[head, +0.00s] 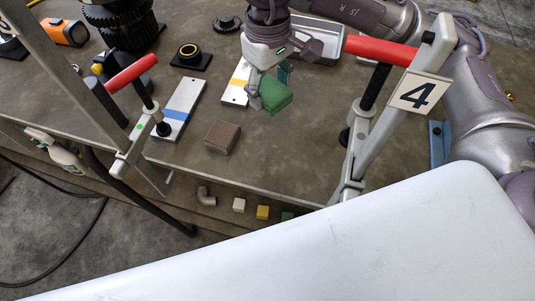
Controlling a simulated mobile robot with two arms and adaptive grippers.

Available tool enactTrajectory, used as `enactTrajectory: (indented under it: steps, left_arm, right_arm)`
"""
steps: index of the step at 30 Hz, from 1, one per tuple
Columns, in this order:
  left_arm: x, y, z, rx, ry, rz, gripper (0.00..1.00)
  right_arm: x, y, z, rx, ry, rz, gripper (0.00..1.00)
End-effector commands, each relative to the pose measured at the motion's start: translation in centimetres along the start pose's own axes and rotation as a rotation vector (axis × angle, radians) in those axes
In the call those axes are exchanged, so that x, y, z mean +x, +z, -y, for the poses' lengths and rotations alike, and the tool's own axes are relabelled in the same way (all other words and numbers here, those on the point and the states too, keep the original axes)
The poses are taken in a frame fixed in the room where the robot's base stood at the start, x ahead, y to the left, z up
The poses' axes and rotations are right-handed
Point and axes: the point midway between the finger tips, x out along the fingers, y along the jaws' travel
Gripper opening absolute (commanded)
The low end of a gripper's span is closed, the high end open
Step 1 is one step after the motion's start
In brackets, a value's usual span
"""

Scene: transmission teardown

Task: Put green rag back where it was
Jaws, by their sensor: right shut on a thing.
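The green rag (275,96) is a folded green block-like cloth. My right gripper (261,91) points down over the workbench (300,150) and is shut on the rag. The rag appears to be held above the bench top, but its exact height is hard to tell. One finger shows at the rag's left side; the other is mostly hidden behind it. My left gripper does not show.
A brown block (222,137) lies on the bench, left of and nearer than the rag. Two red-handled clamps (137,130) (360,140) stand at the front edge. A metal tray (318,42) lies behind. Small blocks (262,212) sit below the edge.

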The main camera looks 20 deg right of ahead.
Motion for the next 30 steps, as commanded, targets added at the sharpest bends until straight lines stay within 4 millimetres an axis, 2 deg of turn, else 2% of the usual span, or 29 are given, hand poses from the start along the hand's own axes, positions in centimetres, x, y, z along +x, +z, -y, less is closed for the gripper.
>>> enactTrajectory:
  steps: [1, 6, 15, 20, 27, 30]
  left_arm:
    - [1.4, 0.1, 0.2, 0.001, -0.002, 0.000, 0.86]
    - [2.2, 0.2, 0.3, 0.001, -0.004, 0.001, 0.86]
    - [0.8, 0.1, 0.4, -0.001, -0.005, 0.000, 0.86]
    - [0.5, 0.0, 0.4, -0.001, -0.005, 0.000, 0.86]
    - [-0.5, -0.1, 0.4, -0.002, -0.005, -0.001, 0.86]
    - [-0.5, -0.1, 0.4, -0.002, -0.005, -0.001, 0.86]
  right_arm:
    - [2.0, 0.7, 1.0, -0.043, -0.007, -0.004, 0.30]
    - [3.7, 1.9, 2.4, -0.119, -0.014, -0.023, 0.30]
    - [8.3, 2.1, 2.6, -0.129, -0.015, -0.022, 0.30]
    - [9.8, 1.9, 2.6, -0.129, -0.015, -0.024, 0.30]
    - [13.1, 1.9, 2.7, -0.129, -0.015, -0.023, 0.30]
    - [13.5, 1.8, 2.7, -0.130, -0.013, -0.027, 0.30]
